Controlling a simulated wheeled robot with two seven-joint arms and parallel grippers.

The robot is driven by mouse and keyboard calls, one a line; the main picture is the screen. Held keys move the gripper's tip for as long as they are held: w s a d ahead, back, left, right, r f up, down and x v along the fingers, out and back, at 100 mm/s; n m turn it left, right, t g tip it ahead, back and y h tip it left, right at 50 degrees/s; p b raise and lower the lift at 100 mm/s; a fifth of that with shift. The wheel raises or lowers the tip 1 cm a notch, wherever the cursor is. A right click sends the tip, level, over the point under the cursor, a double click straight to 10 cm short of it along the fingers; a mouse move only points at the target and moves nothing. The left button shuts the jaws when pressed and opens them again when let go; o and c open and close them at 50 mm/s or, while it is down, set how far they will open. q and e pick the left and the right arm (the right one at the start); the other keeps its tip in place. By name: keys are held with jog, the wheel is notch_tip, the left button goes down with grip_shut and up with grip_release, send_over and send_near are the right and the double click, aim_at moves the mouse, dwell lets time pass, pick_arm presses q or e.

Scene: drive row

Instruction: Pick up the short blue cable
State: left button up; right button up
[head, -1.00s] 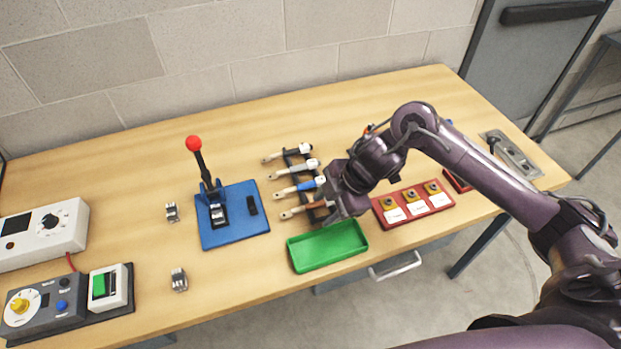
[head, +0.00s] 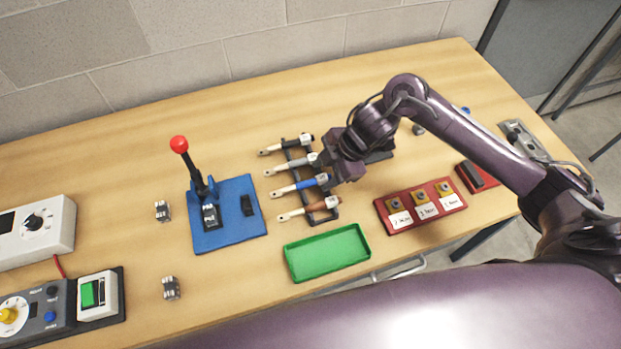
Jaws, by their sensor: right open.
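The short blue cable (head: 308,184) lies across a dark rack (head: 306,168) in the middle of the table, with a pale metal lug at its left end. Black (head: 291,141), grey (head: 299,161) and brown (head: 316,206) cables lie in the same rack, and the blue one is between the grey and the brown. My right gripper (head: 331,173) is open, just right of the blue cable's right end. Its fingers are partly hidden by its own body, and I cannot tell whether they touch the cable. My left gripper is not in view.
A green tray (head: 327,270) stands in front of the rack. A red block with labelled parts (head: 404,228) is to the right. A blue base (head: 226,240) with a red-knobbed lever (head: 179,143) stands to the left. The table behind the rack is clear.

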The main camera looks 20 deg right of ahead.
aim_at(316, 180)
jog(key=x, duration=0.2)
jog(key=shift+w+f, duration=0.2)
jog(key=shift+f, duration=0.1)
jog(key=shift+w+a+f, duration=0.1)
jog(key=shift+a+f, duration=0.05)
jog(key=shift+f, duration=0.15)
jog(key=c, duration=0.3)
grip_shut()
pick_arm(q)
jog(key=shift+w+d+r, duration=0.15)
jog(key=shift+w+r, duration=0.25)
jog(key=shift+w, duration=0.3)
pick_arm(e)
jog(key=shift+r, duration=0.15)
